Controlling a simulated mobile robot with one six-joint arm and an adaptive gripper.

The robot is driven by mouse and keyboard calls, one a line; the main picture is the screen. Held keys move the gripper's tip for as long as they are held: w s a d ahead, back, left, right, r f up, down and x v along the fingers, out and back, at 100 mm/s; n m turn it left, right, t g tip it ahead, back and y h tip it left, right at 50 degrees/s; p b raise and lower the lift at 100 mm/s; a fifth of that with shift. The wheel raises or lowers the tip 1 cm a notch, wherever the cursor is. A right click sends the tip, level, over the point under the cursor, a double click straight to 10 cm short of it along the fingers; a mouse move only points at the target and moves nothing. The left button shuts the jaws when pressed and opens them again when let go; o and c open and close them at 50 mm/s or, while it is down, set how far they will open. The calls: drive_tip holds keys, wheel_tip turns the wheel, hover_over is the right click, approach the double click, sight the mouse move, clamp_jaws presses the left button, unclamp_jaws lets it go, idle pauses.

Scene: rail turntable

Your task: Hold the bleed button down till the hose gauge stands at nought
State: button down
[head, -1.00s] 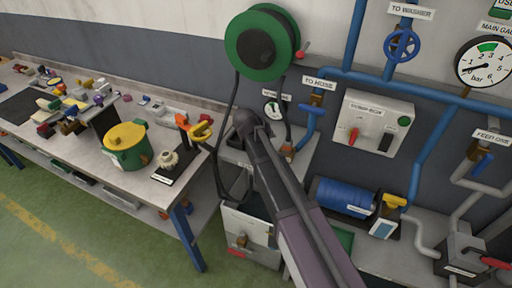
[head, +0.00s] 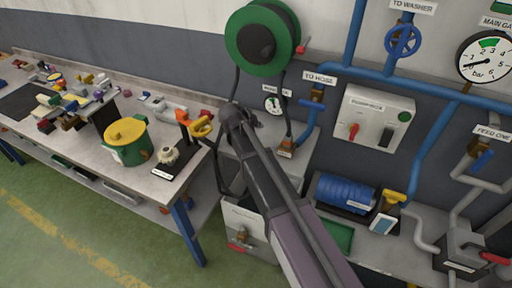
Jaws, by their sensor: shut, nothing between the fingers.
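The hose gauge (head: 272,104) is a small white dial on the wall below the green hose reel (head: 262,45). It has a dark needle, but it is too small to read. My gripper (head: 236,117) is at the far end of my arm, left of and slightly below the gauge, over the grey cabinet top. It is shut and empty; its fingertips are hard to make out against the dark wrist. I cannot make out the bleed button; my arm covers part of the cabinet top.
A brass fitting (head: 286,148) sits right of my arm under the blue hose pipe. A grey pump box (head: 373,118) with a red switch hangs on the wall. A cluttered workbench (head: 95,150) with a green and yellow pot (head: 126,142) stands left.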

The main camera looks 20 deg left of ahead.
drive_tip(key=shift+f+b, duration=3.8)
drive_tip(key=shift+f, duration=0.2)
drive_tip(key=shift+f+b, duration=0.9)
drive_tip(key=shift+b, duration=0.05)
drive_tip(key=shift+r, duration=0.15)
idle(1.1)
drive_tip(key=shift+r+p, duration=0.8)
drive_tip(key=shift+p, duration=0.2)
drive_tip(key=shift+r+p, duration=2.5)
